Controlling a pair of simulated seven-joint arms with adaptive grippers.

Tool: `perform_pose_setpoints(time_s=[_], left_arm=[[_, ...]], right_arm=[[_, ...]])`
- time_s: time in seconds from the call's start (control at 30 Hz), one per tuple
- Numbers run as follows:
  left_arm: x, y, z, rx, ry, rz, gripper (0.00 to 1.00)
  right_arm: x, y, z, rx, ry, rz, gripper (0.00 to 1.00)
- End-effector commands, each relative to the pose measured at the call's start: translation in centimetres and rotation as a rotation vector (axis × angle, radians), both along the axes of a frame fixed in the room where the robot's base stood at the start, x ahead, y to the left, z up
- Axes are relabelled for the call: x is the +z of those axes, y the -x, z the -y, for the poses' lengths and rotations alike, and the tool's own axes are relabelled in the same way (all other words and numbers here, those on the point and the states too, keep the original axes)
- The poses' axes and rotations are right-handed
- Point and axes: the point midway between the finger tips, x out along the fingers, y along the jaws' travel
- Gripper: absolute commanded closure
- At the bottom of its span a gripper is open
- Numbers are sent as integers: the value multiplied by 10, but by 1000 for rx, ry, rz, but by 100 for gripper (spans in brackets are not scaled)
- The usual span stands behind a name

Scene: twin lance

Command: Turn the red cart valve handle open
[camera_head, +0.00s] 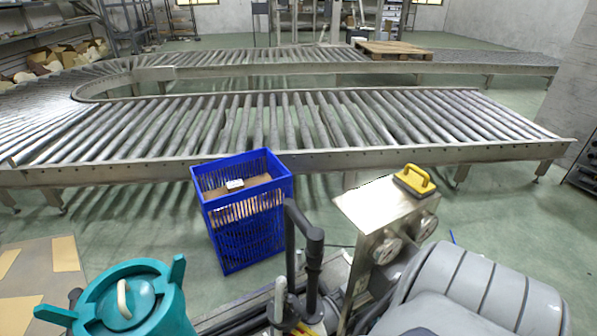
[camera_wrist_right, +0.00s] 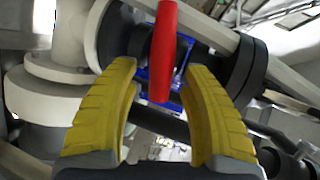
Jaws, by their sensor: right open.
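The red valve handle (camera_wrist_right: 164,45) shows in the right wrist view as a long red bar, upright in the picture, in front of a dark round fitting. My right gripper (camera_wrist_right: 157,68) has two yellow ridged fingers spread apart, one on each side of the red handle. A gap shows between the handle and each finger, so it is not gripped. The lower end of the handle reaches between the fingertips. No red handle can be made out in the head view. My left gripper is in neither view.
White and grey pipes (camera_wrist_right: 70,65) crowd around the handle. In the head view, a blue crate (camera_head: 245,230) stands by the roller conveyor (camera_head: 290,125).

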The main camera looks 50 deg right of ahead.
Motion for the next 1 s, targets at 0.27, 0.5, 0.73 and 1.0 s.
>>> perform_pose_setpoints(time_s=[0.27,0.5,0.73,1.0], left_arm=[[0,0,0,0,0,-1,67],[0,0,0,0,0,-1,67],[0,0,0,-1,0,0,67],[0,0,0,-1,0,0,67]], right_arm=[[-3,-11,-1,0,1,0,54],[-3,-12,-1,0,1,0,54],[-3,-12,-1,0,1,0,66],[-3,-12,-1,0,1,0,97]])
